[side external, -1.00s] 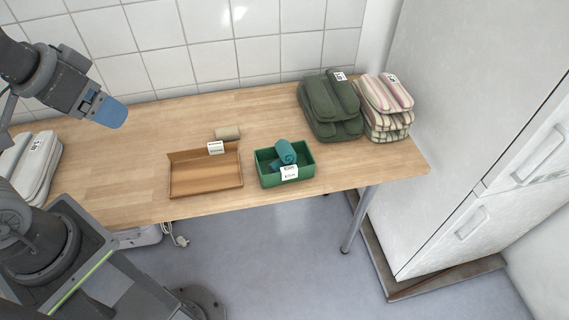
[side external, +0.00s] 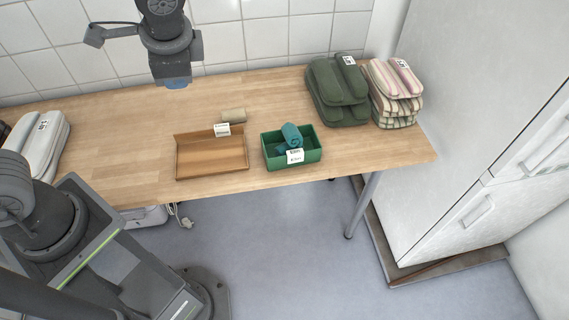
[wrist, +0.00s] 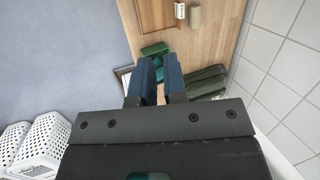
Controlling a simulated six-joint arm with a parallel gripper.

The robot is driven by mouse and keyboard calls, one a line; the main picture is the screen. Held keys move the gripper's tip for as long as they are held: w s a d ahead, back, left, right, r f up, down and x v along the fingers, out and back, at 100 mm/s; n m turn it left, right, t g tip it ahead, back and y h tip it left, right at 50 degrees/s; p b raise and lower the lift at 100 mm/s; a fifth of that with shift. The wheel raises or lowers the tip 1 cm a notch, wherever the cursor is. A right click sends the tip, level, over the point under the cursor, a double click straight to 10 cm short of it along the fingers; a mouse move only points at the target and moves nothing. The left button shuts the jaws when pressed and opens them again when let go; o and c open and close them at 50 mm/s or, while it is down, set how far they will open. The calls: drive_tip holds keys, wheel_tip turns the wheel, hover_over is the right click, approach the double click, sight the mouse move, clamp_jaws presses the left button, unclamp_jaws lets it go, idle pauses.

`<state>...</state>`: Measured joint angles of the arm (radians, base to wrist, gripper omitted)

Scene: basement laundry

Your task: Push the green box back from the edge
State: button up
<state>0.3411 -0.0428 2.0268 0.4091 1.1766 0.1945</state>
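The green box (side external: 313,157) is an open-topped tray with a white label on its front, standing near the front edge of the wooden table. My gripper (side external: 175,84) is above the back left of the table, pointing down, well apart from the box. In the wrist view, its two blue fingers (wrist: 157,78) stand slightly apart with nothing seen held between them. Part of the green box (wrist: 155,49) shows beyond the fingertips; the fingers hide the rest.
A brown tray (side external: 211,170) with a beige roll (side external: 233,115) behind it sits left of the box. Dark green folded towels (side external: 338,95) and striped ones (side external: 395,95) stand back right. Grey-white folded linen (side external: 45,142) lies far left. Table (side external: 120,150) behind the box is mostly clear.

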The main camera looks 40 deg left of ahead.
drive_tip(key=w+d+f+m+y, duration=0.1)
drive_tip(key=w+d+f+m, duration=0.1)
drive_tip(key=w+d+f+m+y, duration=0.2)
drive_tip(key=w+d+f, duration=0.1)
drive_tip(key=shift+w+d+f+m, duration=0.2)
drive_tip(key=shift+d+f+m, duration=0.05)
drive_tip(key=shift+f+m, duration=0.1)
clamp_jaws()
drive_tip(key=s+d+f+m+t+y, duration=0.1)
drive_tip(key=d+f+m+t+y, duration=0.2)
drive_tip(key=d+f+m+t, duration=0.7)
drive_tip(key=d+f+m+y, duration=0.35)
drive_tip(key=d+f, duration=0.35)
drive_tip(key=f, duration=0.8)
approach(275, 133)
drive_tip(key=shift+s+d+r, duration=0.1)
drive_tip(key=shift+s+d, duration=0.35)
drive_tip(key=shift+s, duration=0.2)
drive_tip(key=shift+w, duration=0.1)
drive_tip(key=x, duration=1)
drive_tip(key=shift+w, duration=0.2)
